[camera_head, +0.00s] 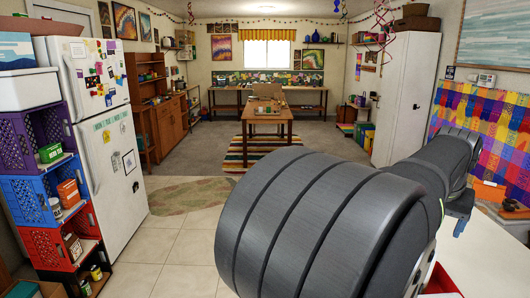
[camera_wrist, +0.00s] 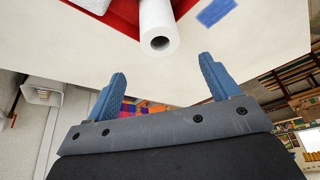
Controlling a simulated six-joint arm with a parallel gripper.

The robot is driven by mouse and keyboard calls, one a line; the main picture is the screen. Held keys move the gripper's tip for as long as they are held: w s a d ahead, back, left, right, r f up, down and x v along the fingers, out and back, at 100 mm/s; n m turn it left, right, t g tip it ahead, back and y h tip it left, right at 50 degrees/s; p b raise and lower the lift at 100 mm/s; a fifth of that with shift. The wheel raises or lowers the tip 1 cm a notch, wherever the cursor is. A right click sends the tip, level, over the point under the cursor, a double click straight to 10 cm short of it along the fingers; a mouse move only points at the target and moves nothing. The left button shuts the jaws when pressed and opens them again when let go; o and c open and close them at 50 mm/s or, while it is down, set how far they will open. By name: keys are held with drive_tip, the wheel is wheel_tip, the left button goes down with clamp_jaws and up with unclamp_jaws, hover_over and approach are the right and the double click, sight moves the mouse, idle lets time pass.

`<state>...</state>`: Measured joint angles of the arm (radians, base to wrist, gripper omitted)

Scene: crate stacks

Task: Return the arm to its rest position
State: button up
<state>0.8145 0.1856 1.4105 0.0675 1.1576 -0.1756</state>
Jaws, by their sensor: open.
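My gripper (camera_wrist: 163,82) shows in the wrist view with its two blue fingers spread wide apart and nothing between them. In the head view my dark grey arm fills the lower middle and right, and its end reaches over the white table (camera_head: 490,258) at the right.
A red crate edge (camera_head: 441,281) shows behind my arm. A stack with a purple crate (camera_head: 20,142), a blue crate (camera_head: 28,199) and a red crate (camera_head: 42,248) stands left by the fridge (camera_head: 108,150). A blue patch (camera_wrist: 215,12) lies on the pale surface. The middle floor is clear.

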drive_tip(key=x, duration=1.2)
drive_tip(key=shift+f, duration=0.15)
drive_tip(key=shift+w+d+r, duration=0.15)
drive_tip(key=shift+w+r, duration=0.05)
drive_tip(key=shift+r, duration=0.1)
drive_tip(key=shift+s+r, duration=0.1)
drive_tip(key=shift+r, duration=2.3)
wheel_tip(320, 180, down, 5)
drive_tip(key=shift+s+f, duration=0.1)
drive_tip(key=v, duration=1.6)
